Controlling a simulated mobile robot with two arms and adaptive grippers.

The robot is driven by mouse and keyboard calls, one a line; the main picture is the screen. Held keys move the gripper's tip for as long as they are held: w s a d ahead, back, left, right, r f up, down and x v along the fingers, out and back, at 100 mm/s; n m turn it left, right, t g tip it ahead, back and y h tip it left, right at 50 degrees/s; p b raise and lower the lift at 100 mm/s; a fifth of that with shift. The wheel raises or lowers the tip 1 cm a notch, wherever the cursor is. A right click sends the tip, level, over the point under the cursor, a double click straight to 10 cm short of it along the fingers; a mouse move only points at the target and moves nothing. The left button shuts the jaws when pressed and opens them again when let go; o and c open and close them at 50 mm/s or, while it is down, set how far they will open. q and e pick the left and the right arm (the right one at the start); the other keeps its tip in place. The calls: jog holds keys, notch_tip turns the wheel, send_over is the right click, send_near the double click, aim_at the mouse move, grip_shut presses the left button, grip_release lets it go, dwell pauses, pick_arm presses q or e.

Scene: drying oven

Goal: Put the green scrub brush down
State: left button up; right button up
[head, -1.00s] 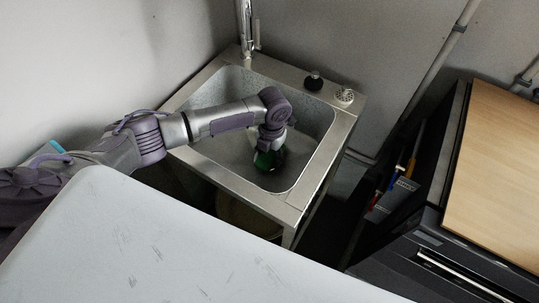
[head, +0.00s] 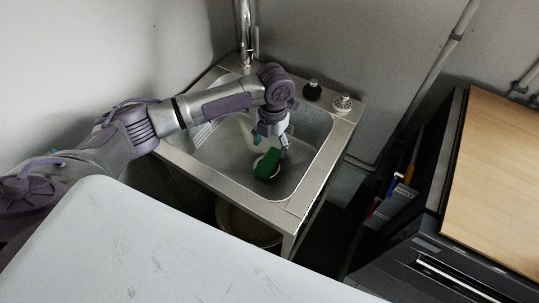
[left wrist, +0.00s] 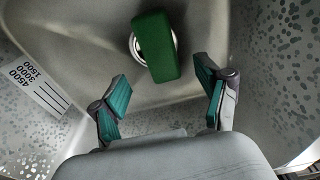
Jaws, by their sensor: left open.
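The green scrub brush (head: 267,164) lies in the basin of the steel sink (head: 318,190), over the round drain. In the left wrist view the brush (left wrist: 157,46) shows as a green block across the pale drain ring, beyond the fingertips. My left gripper (head: 270,140) is above the brush in the basin, open and empty. In the left wrist view its teal fingers (left wrist: 164,90) stand wide apart, with a gap between them and the brush. My right gripper is not in these views.
A chrome faucet (head: 245,35) rises behind the basin. A black-topped knob (head: 312,90) and a white strainer-like piece (head: 342,103) sit on the sink's back rim. A white tabletop (head: 150,250) is in front. A dark cabinet (head: 430,250) with a wooden top stands at right.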

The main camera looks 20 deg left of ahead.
aim_at(271, 159)
pick_arm(q)
jog(key=shift+w+r, duration=0.15)
jog(key=shift+r, duration=1.5)
